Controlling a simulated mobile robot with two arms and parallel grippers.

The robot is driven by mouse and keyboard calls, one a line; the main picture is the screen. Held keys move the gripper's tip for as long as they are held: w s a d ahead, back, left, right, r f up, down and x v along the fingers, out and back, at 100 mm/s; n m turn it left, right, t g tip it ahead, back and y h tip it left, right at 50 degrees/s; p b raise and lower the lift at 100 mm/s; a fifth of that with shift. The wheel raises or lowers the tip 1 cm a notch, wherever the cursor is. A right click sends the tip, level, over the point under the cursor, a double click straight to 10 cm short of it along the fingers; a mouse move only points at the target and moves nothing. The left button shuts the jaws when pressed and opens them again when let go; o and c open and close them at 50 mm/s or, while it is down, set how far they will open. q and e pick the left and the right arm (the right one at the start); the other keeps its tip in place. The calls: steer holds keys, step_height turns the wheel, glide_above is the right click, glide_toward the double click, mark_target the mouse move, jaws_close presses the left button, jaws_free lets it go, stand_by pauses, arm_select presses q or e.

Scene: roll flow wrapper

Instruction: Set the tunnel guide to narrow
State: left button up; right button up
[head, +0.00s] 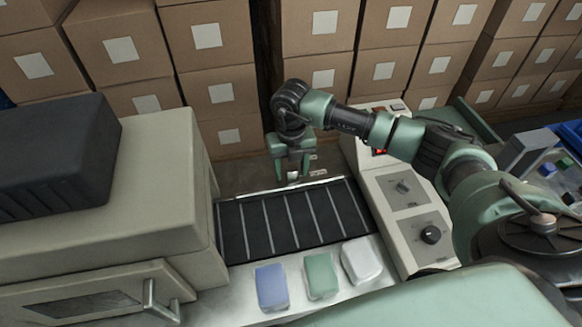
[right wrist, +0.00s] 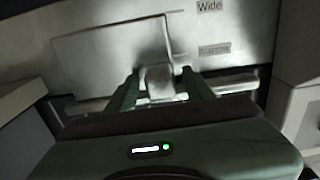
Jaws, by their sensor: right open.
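My right gripper (head: 292,173) hangs over the back edge of the dark slatted conveyor, its fingers pointing down. It is open. In the right wrist view its two fingers stand either side of a pale block-like tab (right wrist: 159,82) on the tunnel guide; I cannot tell whether they touch it. The guide's flat metal plate (right wrist: 100,55) lies beyond the tab. A "Wide" label (right wrist: 209,6) is readable near the top, and a second label (right wrist: 214,50), blurred, sits below it, level with the plate's lower part. My left gripper is not in view.
The conveyor (head: 290,218) runs from the beige machine housing (head: 150,190) at left. A control panel (head: 405,205) with two knobs stands at right. Blue (head: 271,288), green (head: 320,276) and white (head: 361,261) packs lie in front. Stacked cartons (head: 215,90) fill the back.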

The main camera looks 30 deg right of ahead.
steer(key=shift+f, duration=0.2)
jaws_close()
stand_by(1.4)
